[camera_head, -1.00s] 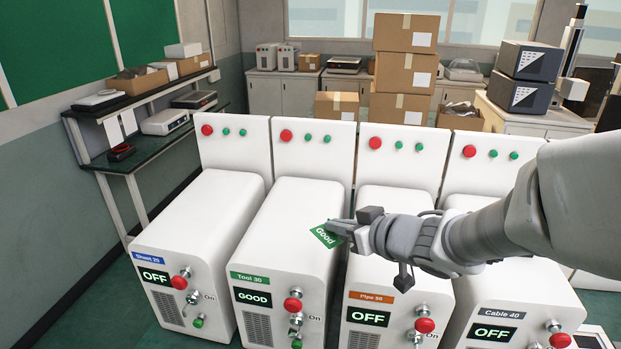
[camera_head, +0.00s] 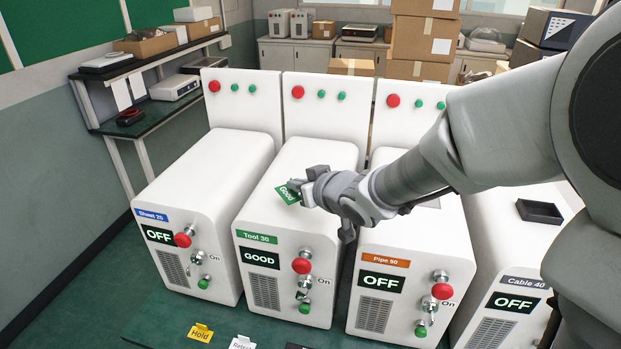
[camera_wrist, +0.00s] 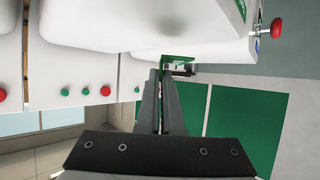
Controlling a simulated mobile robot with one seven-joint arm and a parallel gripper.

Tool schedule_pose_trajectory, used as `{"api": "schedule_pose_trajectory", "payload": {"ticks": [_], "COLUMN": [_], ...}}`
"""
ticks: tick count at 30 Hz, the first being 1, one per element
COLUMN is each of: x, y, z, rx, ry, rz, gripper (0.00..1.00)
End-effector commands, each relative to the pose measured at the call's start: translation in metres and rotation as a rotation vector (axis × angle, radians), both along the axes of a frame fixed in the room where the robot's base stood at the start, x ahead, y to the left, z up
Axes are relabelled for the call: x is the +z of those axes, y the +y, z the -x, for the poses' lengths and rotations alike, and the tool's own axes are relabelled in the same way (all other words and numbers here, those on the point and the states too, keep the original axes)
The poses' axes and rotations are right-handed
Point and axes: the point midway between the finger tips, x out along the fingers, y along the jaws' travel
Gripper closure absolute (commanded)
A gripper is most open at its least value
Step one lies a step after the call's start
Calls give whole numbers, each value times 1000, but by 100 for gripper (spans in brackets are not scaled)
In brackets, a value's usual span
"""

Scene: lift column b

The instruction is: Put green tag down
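The green tag (camera_head: 287,194), lettered "Good", is held at the tips of my gripper (camera_head: 296,187). It shows over the white top of the Tool 30 machine (camera_head: 255,218), whose screen reads GOOD. I cannot tell whether the tag touches that top. In the wrist view the two fingers (camera_wrist: 167,76) are close together on the green tag (camera_wrist: 178,59), seen nearly edge-on near a white surface.
The Sheet 20 machine (camera_head: 190,190) stands left, the Pipe 50 machine (camera_head: 408,240) right, and the Cable 40 machine (camera_head: 500,250) further right with a black tray (camera_head: 539,211) on it. These three read OFF. A yellow "Hold" tag (camera_head: 200,332) and a white tag (camera_head: 242,343) lie in front.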

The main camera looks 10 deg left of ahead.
Motion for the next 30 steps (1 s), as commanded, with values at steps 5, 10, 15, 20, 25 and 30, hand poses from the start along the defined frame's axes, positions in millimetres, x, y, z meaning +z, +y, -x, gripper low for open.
{"api": "schedule_pose_trajectory", "payload": {"ticks": [5, 10, 15, 20, 25, 30], "x": [-22, -41, -41, -42, -44, -44], "y": [2, 2, 2, 1, 1, 1], "z": [-1, -1, -1, -1, -1, -1], "rx": [0, -1, -1, -1, -1, -1], "ry": [4, 3, -1, 0, 0, 0], "rz": [-1, 0, -1, 0, 0, 0], "gripper": [100, 100, 100, 100, 84, 67]}}
